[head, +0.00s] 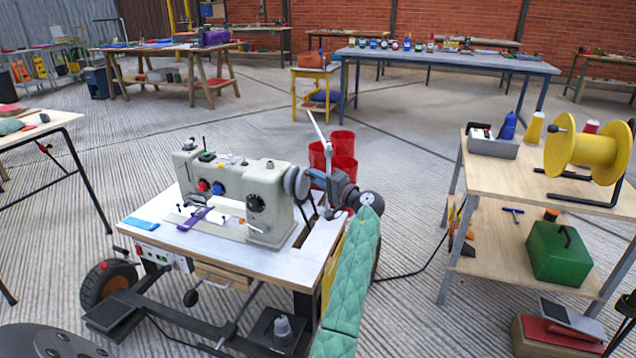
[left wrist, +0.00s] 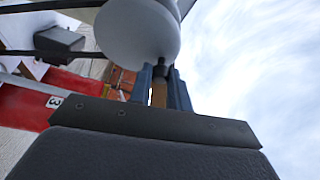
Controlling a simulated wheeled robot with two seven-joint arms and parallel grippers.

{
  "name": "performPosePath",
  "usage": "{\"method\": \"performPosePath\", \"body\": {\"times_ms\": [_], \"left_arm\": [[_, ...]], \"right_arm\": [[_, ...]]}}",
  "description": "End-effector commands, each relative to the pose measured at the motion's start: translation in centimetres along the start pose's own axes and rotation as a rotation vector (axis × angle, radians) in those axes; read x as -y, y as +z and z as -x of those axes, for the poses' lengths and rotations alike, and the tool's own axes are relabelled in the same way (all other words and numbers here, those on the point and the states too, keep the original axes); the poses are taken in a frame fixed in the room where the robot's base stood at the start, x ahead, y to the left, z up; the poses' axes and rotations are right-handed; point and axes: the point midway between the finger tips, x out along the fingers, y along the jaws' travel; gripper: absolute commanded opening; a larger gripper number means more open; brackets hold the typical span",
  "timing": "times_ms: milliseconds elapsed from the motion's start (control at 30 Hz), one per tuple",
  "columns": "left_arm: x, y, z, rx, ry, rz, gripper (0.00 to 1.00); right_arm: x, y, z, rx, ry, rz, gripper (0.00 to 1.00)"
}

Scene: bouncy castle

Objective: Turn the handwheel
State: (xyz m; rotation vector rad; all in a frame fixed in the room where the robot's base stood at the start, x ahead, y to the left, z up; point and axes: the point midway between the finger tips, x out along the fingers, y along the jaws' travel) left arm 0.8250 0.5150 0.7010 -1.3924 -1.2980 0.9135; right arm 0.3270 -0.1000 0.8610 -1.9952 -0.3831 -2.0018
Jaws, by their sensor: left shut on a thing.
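The sewing machine (head: 235,195) stands on a white-topped wheeled table. Its grey handwheel (head: 297,182) is at the machine's right end. My left gripper (head: 318,181), at the end of the green quilted arm, is at the wheel's right side. In the left wrist view the pale round wheel (left wrist: 140,32) fills the top middle. A brown handle (left wrist: 159,92) on a dark stub projects from it between the blue fingers of my left gripper (left wrist: 160,84), which is shut on it. The finger contact is too small to see in the head view. My right gripper is not in view.
Red bins (head: 343,143) stand just behind the gripper. A shelf table (head: 490,183) with a yellow spool (head: 575,153) and a green box (head: 557,252) is on the right. A purple item (head: 195,218) lies by the machine. Open floor lies behind.

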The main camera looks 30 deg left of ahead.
Motion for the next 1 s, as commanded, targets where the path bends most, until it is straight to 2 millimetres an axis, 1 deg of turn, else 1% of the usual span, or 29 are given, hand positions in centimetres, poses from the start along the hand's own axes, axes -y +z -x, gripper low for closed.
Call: {"method": "performPosePath", "body": {"times_ms": [33,333,700,733,800,833,1000], "left_arm": [[-0.53,0.13,0.17,-0.001,-0.003,0.008,0.00],[-0.30,0.24,0.19,-0.001,-0.022,0.055,0.00],[-0.23,0.21,0.20,-0.001,-0.023,0.058,0.00],[-0.23,0.21,0.20,-0.001,-0.023,0.058,0.23],[-0.21,0.20,0.19,-0.001,-0.023,0.058,0.37],[-0.19,0.20,0.17,-0.001,-0.023,0.058,0.41],[-0.09,0.20,0.13,-0.001,-0.024,0.059,0.41]], "right_arm": [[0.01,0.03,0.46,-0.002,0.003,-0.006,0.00],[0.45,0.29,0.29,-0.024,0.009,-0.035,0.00],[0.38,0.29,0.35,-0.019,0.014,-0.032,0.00],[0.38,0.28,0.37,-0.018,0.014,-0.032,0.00],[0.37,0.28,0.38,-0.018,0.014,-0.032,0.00],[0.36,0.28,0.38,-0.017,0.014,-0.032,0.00],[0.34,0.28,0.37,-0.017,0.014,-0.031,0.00]]}}
